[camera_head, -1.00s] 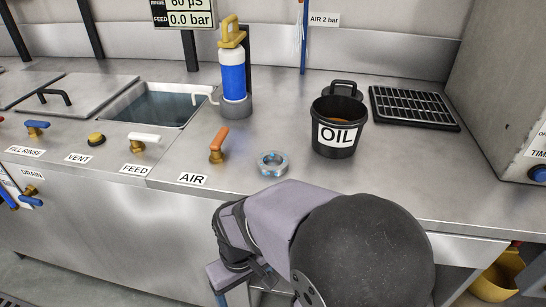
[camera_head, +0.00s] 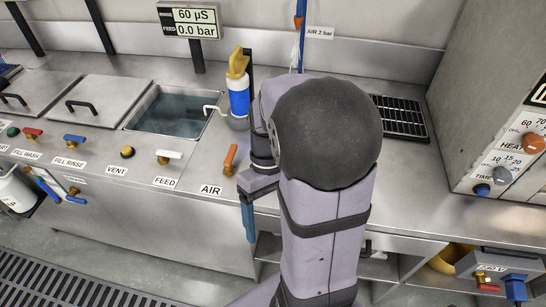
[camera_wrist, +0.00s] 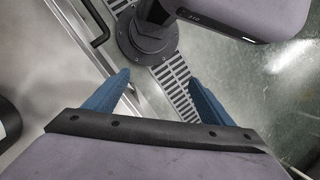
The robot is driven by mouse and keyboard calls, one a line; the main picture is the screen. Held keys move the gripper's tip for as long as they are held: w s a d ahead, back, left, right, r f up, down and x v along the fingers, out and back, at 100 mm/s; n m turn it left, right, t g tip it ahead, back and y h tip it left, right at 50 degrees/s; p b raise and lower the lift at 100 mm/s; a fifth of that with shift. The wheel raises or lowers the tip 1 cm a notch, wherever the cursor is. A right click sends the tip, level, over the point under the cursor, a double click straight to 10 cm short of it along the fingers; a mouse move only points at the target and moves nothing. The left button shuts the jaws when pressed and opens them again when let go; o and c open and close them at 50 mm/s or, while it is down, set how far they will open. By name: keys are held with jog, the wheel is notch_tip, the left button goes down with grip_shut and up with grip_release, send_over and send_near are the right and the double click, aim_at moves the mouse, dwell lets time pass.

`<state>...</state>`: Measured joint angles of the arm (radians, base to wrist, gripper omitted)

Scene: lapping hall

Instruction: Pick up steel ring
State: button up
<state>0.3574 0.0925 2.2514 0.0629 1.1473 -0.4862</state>
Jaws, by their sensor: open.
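The steel ring is in neither current view; in the head view my arm covers the part of the bench where it lay earlier, to the right of the AIR valve (camera_head: 230,160). My gripper (camera_wrist: 158,76) is open and empty in the wrist view, its two blue fingers apart and pointing down at the floor. In the head view a blue finger of my gripper (camera_head: 249,220) hangs in front of the bench's front edge, below and right of the AIR label.
The steel bench (camera_head: 400,195) carries a blue-white bottle (camera_head: 238,98), a sink (camera_head: 172,110) and a black rack (camera_head: 402,117). A control box with knobs (camera_head: 500,150) stands at the right. My arm hides the OIL pot. Floor grating (camera_wrist: 175,85) shows in the wrist view.

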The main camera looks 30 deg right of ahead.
jog(key=w+d+r+n+t+p, duration=0.1)
jog(key=w+d, duration=0.2)
jog(key=w, duration=0.1)
jog(key=w+d+r+n+t+h+p, duration=0.1)
jog(key=w+d+t+p, duration=0.1)
jog(key=w+d, duration=0.1)
jog(key=w+d+r+n+t+p, duration=0.1)
jog(key=w+d+p, duration=0.1)
jog(key=w+d, duration=0.1)
jog(key=shift+w+d+r+n+t, duration=0.15)
jog(key=shift+w+r, duration=0.05)
jog(key=shift+w, duration=0.2)
jog(key=shift+w+d+r+n+t, duration=0.1)
jog(key=shift+w+r+n+t, duration=0.05)
jog(key=shift+w, duration=0.25)
jog(key=shift+w+d+f+p, duration=0.1)
jog(key=shift+w+f+p, duration=0.15)
jog(key=shift+f, duration=0.7)
jog(key=shift+w+a+f+p, duration=0.15)
jog(key=shift+f+p, duration=0.15)
jog(key=shift+f, duration=0.7)
jog(key=shift+w+d+f+p, duration=0.15)
jog(key=shift+w+f+p, duration=0.1)
jog(key=shift+f, duration=0.7)
jog(key=c, duration=1.4)
jog(key=shift+r, duration=0.1)
